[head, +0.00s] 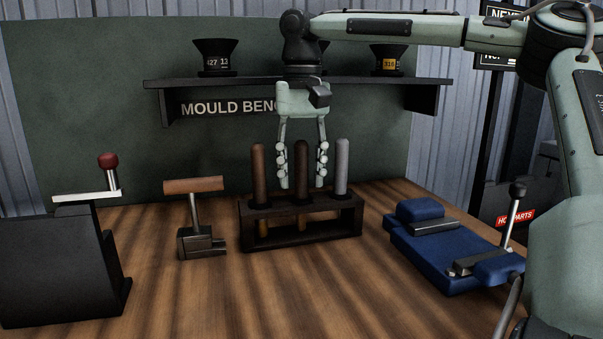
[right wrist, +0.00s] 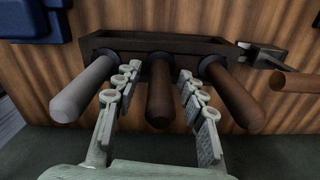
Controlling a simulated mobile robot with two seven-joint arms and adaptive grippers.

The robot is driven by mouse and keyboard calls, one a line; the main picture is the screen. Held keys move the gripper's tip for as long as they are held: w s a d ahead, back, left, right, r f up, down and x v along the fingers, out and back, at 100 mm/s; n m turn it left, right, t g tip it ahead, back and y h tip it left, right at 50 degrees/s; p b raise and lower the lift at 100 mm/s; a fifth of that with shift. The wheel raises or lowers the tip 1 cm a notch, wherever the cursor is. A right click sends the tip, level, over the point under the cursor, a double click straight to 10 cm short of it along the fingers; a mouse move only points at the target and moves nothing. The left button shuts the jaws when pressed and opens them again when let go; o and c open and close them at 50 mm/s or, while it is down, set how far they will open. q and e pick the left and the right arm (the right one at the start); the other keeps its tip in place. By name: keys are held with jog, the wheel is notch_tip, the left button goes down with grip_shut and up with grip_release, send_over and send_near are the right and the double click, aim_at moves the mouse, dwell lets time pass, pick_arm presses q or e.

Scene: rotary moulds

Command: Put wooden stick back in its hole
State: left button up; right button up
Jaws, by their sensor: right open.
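A dark wooden rack (head: 352,220) stands on the bench and holds three upright sticks in its holes. The left stick (head: 259,172) is reddish brown, the middle stick (head: 301,160) is dark brown, and the right stick (head: 342,167) is grey. My right gripper (head: 302,186) is open and points down over the rack. Its fingers stand on either side of the middle stick, which also shows between them in the right wrist view (right wrist: 160,95). I cannot tell whether they touch it. My left gripper is not in view.
A T-handled tool (head: 193,186) stands left of the rack, with a black lever box (head: 60,265) farther left. A blue lever fixture (head: 440,255) lies to the right. A shelf (head: 225,84) with black cups runs behind my right gripper. The front bench is clear.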

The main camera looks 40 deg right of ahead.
notch_tip(320, 180, up, 12)
dwell(0.4)
